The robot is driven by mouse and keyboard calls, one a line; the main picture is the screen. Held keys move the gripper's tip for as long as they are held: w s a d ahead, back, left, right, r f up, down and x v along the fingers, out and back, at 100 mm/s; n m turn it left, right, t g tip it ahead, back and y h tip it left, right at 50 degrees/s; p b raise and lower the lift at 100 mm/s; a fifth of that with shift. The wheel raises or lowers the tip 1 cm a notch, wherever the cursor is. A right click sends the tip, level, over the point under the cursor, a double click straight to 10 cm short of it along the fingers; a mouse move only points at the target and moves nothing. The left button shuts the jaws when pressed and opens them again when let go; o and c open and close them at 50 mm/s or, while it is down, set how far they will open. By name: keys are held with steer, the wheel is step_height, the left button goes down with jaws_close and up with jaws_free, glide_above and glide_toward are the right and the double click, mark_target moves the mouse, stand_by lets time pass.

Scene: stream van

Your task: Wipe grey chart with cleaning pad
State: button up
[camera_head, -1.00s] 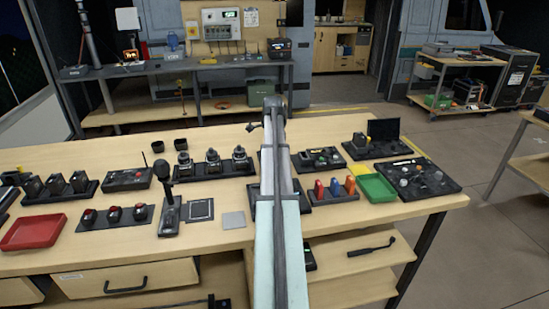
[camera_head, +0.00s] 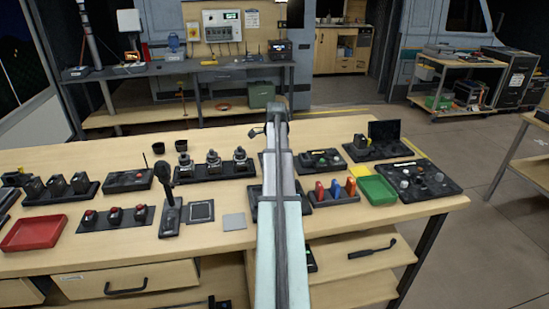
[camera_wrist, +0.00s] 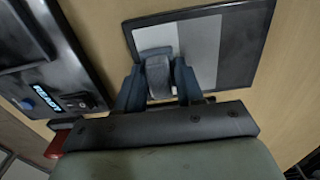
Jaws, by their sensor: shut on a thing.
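The grey chart (camera_wrist: 232,45) is a flat panel with a dark frame and lighter and darker grey areas, at the top of the wrist view. My gripper (camera_wrist: 158,82) is shut on a small blue-grey block, the cleaning pad (camera_wrist: 157,68), held between its two fingers. The pad overlaps the chart's lower left part in this view; I cannot tell whether it touches the surface. In the head view my arm hides the gripper and the pad.
A dark device with a lit "READY" label (camera_wrist: 45,97) lies left of the chart in the wrist view. In the head view, a rack of coloured items (camera_head: 334,192), a green tray (camera_head: 378,190) and a grey square (camera_head: 234,222) lie near my arm.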

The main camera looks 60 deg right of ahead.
steer(key=shift+s+a, duration=0.4)
steer(key=shift+a, duration=0.05)
steer(key=shift+r, duration=0.15)
steer(key=shift+d+r, duration=0.1)
steer(key=shift+r, duration=0.85)
step_height(320, 180, up, 6)
steer(key=shift+f, duration=0.1)
